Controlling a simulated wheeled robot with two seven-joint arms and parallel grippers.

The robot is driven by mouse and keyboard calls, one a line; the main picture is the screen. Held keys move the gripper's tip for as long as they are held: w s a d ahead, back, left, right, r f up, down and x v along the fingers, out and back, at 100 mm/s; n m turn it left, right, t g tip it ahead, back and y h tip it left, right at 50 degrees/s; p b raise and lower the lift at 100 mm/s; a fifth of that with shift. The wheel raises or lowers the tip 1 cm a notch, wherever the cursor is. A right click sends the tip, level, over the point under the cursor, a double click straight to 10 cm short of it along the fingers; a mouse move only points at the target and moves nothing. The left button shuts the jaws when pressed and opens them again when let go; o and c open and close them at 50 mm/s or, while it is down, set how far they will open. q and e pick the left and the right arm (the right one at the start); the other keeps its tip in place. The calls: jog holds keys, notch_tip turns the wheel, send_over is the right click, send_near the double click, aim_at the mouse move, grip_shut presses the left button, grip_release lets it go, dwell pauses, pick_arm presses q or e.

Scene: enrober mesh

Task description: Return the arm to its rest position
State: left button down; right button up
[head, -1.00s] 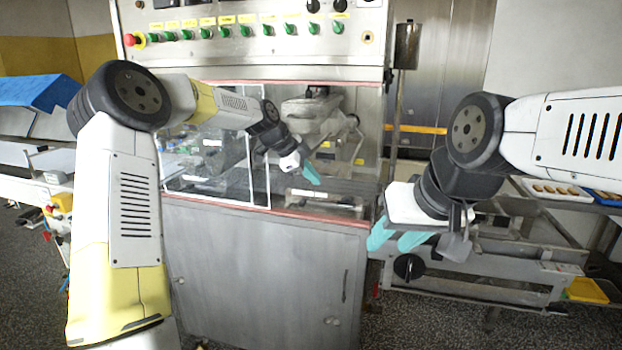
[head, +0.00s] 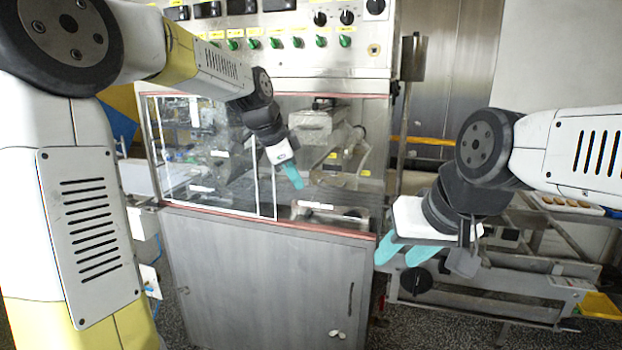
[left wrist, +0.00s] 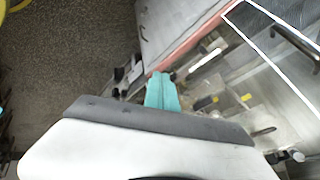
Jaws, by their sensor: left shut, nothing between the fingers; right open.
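My left gripper (head: 293,176) has teal fingers and is shut and empty. In the head view it hangs in front of the clear window (head: 205,165) of the steel machine, with its fingers pointing down and right. In the left wrist view the shut fingers (left wrist: 161,92) show above the white and grey gripper body, with the machine's red-edged ledge beyond. My left arm reaches in from the left, its upper part filling the left side of the head view. My right gripper (head: 402,252) is open and empty at the right, in front of a conveyor frame, its two teal fingers apart.
The steel machine's cabinet (head: 270,275) stands in the centre, with a control panel (head: 290,40) of green knobs above the window. A conveyor frame (head: 500,305), a yellow tray (head: 600,306) and a tray of small pieces (head: 566,204) are at the right. Speckled floor (left wrist: 70,50) lies open.

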pick_arm(q)
jog(key=s+a+f+n, duration=0.1)
jog(key=s+a+n, duration=0.2)
jog(key=s, duration=0.6)
jog(key=s+a+f+n+t+y, duration=0.1)
jog(key=s+a+n, duration=0.3)
jog(key=s+n, duration=0.3)
jog(key=s+a+f+n, duration=0.1)
jog(key=s+a+n, duration=0.2)
jog(key=s, duration=0.7)
jog(key=shift+s+a+n+t+y, duration=0.3)
jog(key=shift+s+n+t, duration=0.1)
jog(key=shift+n, duration=0.6)
jog(key=shift+w+r, duration=0.1)
